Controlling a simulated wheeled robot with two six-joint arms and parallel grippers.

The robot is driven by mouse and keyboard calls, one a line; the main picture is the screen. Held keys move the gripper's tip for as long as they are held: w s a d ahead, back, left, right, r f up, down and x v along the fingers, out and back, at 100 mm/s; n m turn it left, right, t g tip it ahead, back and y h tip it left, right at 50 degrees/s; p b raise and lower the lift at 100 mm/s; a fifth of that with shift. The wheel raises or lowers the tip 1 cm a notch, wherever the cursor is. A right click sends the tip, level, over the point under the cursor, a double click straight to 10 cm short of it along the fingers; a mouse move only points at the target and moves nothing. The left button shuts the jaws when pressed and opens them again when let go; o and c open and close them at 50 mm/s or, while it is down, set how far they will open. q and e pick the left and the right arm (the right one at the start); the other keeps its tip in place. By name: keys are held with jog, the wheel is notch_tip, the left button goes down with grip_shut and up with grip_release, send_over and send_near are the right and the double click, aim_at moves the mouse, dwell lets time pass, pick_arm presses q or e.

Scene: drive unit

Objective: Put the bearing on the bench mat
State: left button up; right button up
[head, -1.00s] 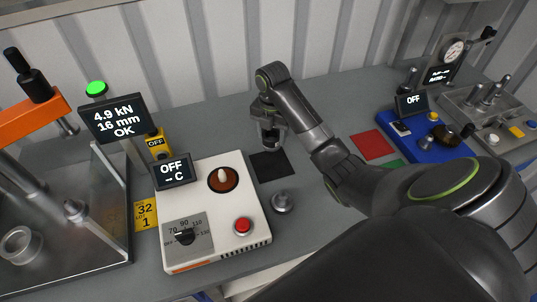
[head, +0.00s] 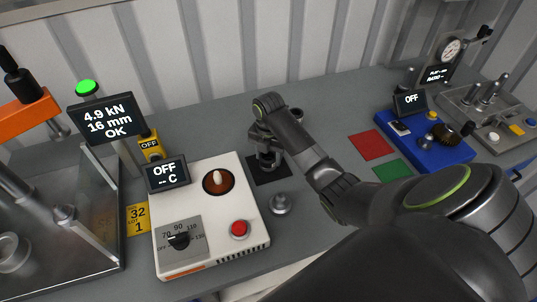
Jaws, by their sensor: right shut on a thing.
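The bench mat is a black square (head: 266,178) on the grey bench, just right of the white heater unit. My right gripper (head: 268,160) is low over the mat, fingers pointing down. It is shut on the bearing, a small grey metal piece that is mostly hidden between the fingers. I cannot tell whether the bearing touches the mat. My left gripper is out of view.
A small round metal part (head: 281,204) stands on the bench just in front of the mat. The white heater (head: 205,215) with its display is close on the left. Red (head: 372,146) and green (head: 393,170) squares and a blue fixture (head: 440,150) lie to the right.

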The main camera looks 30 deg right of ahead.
jog(key=shift+f, duration=0.1)
jog(key=o, duration=0.9)
jog(key=shift+r, duration=0.5)
jog(key=shift+r+p, duration=2.9)
jog(key=shift+r, duration=2.8)
